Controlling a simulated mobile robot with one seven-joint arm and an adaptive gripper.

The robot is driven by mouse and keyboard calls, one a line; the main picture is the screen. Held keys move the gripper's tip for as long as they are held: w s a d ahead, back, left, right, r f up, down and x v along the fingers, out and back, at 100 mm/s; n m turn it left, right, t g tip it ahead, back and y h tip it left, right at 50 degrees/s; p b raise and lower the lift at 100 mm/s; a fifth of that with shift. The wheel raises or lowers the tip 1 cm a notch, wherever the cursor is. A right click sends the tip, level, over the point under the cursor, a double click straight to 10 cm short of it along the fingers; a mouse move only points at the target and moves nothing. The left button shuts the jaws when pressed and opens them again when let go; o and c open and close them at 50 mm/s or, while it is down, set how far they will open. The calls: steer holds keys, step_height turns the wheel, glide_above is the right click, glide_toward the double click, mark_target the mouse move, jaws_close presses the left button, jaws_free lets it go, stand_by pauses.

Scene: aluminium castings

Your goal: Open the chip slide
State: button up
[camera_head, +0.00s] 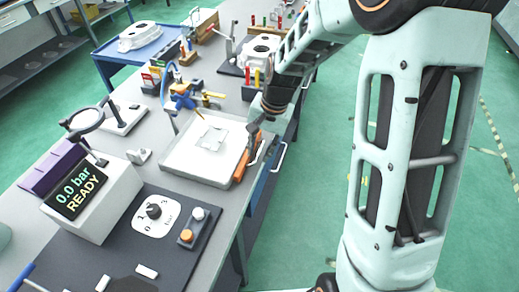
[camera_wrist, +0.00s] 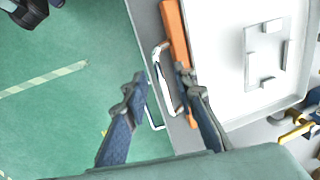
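No part is marked as the chip slide, and I cannot tell for sure which one it is. A pale loop handle (camera_wrist: 157,68) stands out from the bench's front edge in the wrist view. My gripper (camera_wrist: 160,82) is open, with its two dark fingers apart. The handle lies between the fingers in the picture; I cannot tell contact or depth. The right finger overlaps an orange bar (camera_wrist: 175,35) along the edge of a white tray (camera_wrist: 230,60). In the head view my gripper (camera_head: 253,145) is at the bench's front edge beside the tray, its fingertips small and partly hidden.
A pale plate (camera_head: 212,137) lies in the white tray. A display box (camera_head: 75,188) reading "0.0 bar READY" and a dark control panel (camera_head: 140,255) stand nearer. A blue clamp-like tool (camera_head: 183,97) is behind the tray. Green floor in front of the bench is open.

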jaws_close()
stand_by(0.4)
steer(key=s+d, duration=0.3)
steer(key=d, duration=0.3)
steer(key=shift+d+f, duration=0.15)
jaws_free()
steer(key=shift+w, duration=0.2)
